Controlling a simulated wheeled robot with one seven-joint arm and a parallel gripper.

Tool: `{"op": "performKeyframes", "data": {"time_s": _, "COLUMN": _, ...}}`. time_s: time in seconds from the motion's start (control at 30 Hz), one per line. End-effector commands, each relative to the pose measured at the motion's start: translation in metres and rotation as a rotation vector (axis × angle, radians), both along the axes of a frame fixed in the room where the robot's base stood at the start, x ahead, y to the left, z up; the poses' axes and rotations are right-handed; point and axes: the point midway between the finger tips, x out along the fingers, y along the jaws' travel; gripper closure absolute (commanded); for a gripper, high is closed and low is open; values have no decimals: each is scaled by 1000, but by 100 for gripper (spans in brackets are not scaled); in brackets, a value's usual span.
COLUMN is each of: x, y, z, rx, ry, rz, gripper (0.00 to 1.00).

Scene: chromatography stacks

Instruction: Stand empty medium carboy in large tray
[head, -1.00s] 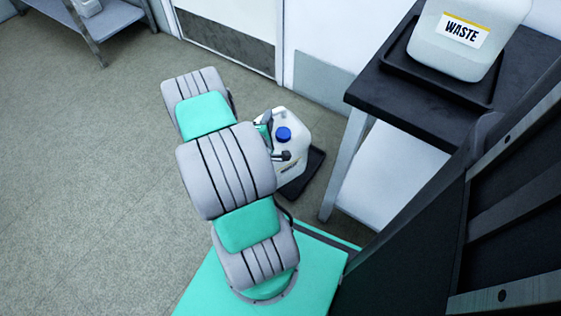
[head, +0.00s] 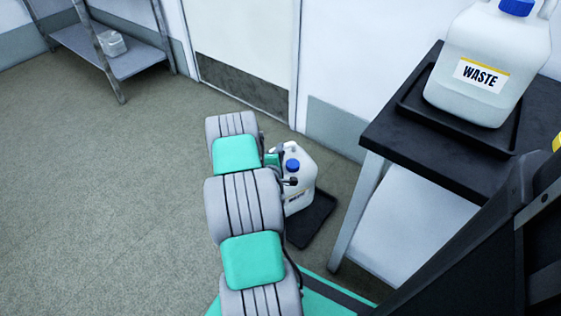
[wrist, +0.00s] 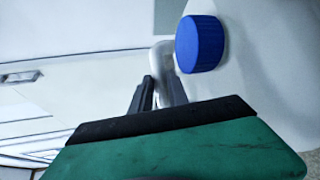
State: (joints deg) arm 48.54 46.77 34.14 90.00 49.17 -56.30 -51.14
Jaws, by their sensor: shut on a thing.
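A white carboy (head: 299,188) with a blue cap and a partly hidden label is beside my arm, low near the floor. My gripper (wrist: 158,92) is shut on its pale handle (wrist: 162,58), close beside the blue cap (wrist: 200,44). In the head view my arm hides most of the gripper and the carboy's left side. A black tray (head: 312,222) lies on the floor at the carboy's lower right. The carboy overlaps the tray's far part in the picture; whether it touches the tray or hangs above it I cannot tell.
A black-topped bench (head: 390,120) at right bears another black tray (head: 415,117) with a larger carboy (head: 490,60) labelled WASTE. A metal shelf (head: 135,62) with a small pale container stands at the far left. The floor at left is clear.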

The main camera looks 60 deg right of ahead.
Motion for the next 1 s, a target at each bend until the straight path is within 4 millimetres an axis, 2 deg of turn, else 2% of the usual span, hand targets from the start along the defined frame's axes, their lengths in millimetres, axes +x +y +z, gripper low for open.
{"op": "performKeyframes", "data": {"time_s": 0.23, "x": 7, "y": -13, "z": -17, "rx": -3, "ry": -3, "rz": -1, "gripper": 100}}
{"op": "performKeyframes", "data": {"time_s": 0.43, "x": 7, "y": -12, "z": -45, "rx": -1, "ry": 1, "rz": 0, "gripper": 100}}
{"op": "performKeyframes", "data": {"time_s": 0.8, "x": 7, "y": -12, "z": -49, "rx": -3, "ry": -1, "rz": 0, "gripper": 100}}
{"op": "performKeyframes", "data": {"time_s": 0.83, "x": 7, "y": -12, "z": -49, "rx": 1, "ry": 0, "rz": -1, "gripper": 77}}
{"op": "performKeyframes", "data": {"time_s": 1.0, "x": 7, "y": -12, "z": -49, "rx": 2, "ry": 1, "rz": -1, "gripper": 63}}
